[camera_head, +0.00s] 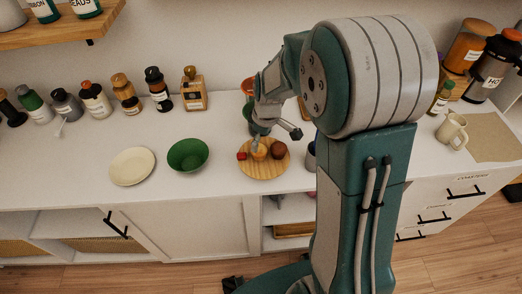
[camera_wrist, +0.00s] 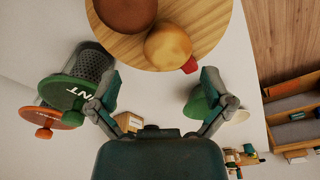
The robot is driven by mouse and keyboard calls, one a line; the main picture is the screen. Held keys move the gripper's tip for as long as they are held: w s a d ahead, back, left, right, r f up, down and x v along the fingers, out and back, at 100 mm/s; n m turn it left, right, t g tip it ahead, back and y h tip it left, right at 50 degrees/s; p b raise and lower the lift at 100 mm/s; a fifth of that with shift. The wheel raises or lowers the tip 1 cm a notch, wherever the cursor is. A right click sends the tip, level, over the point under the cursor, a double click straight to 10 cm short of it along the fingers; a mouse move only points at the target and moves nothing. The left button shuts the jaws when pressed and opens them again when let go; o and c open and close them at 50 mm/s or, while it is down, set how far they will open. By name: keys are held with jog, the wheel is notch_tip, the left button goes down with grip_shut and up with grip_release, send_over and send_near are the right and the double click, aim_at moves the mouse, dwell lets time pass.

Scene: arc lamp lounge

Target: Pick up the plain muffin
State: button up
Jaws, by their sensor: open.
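The plain muffin (camera_head: 258,151), golden and round-topped, sits on a round wooden board (camera_head: 263,172) on the white counter. In the wrist view the plain muffin (camera_wrist: 168,46) is just beyond the fingertips, between a darker brown muffin (camera_wrist: 125,10) and a small red item (camera_wrist: 190,65). The brown muffin (camera_head: 279,150) is at its right and the red item (camera_head: 241,156) at its left in the head view. My gripper (camera_wrist: 160,88) is open and empty, its fingers spread wide. In the head view my gripper (camera_head: 261,138) is close above the plain muffin and partly hides it.
A green bowl (camera_head: 188,155) and a cream plate (camera_head: 133,166) stand left of the board. Several bottles and jars line the wall. A grey mesh cup (camera_wrist: 92,65) and labelled containers are near the left finger in the wrist view. The front counter is clear.

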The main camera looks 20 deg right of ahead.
aim_at(260, 147)
jog(key=f, duration=0.1)
jog(key=a+f, duration=0.1)
jog(key=f, duration=0.2)
jog(key=shift+s+a, duration=0.15)
jog(key=shift+a, duration=0.2)
jog(key=shift+d+f, duration=0.15)
jog(key=shift+f, duration=0.2)
jog(key=shift+d+f, duration=0.1)
jog(key=shift+d, duration=0.4)
jog(key=shift+a, duration=0.15)
jog(key=c, duration=1)
jog(key=shift+a, duration=0.3)
jog(key=shift+c, duration=0.2)
